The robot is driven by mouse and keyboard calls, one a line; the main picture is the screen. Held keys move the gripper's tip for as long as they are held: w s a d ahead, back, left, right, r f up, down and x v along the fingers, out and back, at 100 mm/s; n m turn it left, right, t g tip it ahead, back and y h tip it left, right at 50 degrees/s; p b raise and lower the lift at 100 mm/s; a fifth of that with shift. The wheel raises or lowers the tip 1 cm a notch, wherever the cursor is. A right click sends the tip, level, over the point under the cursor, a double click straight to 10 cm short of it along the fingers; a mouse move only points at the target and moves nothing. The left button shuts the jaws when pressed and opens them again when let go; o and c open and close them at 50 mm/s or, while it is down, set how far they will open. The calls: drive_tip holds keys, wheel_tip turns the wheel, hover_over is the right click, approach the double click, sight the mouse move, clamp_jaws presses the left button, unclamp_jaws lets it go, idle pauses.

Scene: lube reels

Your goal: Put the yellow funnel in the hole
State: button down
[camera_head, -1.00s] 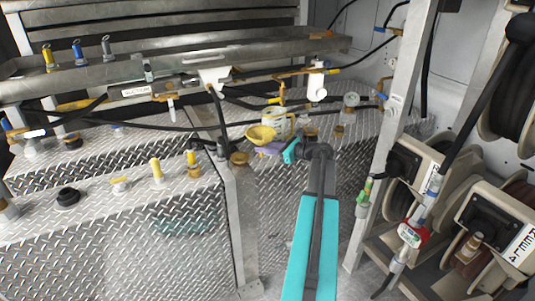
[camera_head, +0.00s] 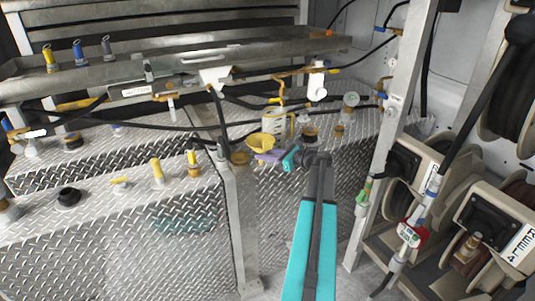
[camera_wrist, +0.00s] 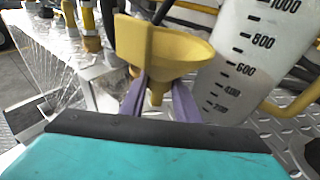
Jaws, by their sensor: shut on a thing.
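The yellow funnel (camera_head: 261,142) is at the end of my arm, in front of the white jug, above the diamond-plate tank top. In the wrist view the funnel (camera_wrist: 160,52) shows its wide bowl upward, a little tilted, with its spout pointing down between my fingers. My gripper (camera_head: 266,156) has purple fingers and is shut on the funnel. In the wrist view my gripper (camera_wrist: 160,95) holds it just below the bowl. I cannot tell for certain which opening is the hole; a round brass-coloured fitting (camera_head: 240,158) sits to the left of the funnel.
A white measuring jug (camera_wrist: 238,65) with a yellow handle stands close behind and right of the funnel. A dark-capped fitting (camera_head: 309,134) stands right of the jug. A metal post (camera_head: 396,120) and hose reels are at the right. Hoses and valves run behind.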

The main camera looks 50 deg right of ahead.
drive_tip(key=shift+f, duration=0.15)
drive_tip(key=c, duration=1.3)
unclamp_jaws()
drive_tip(key=shift+c, duration=0.2)
drive_tip(key=shift+r, duration=0.25)
drive_tip(key=b+v, duration=0.2)
drive_tip(key=v, duration=1)
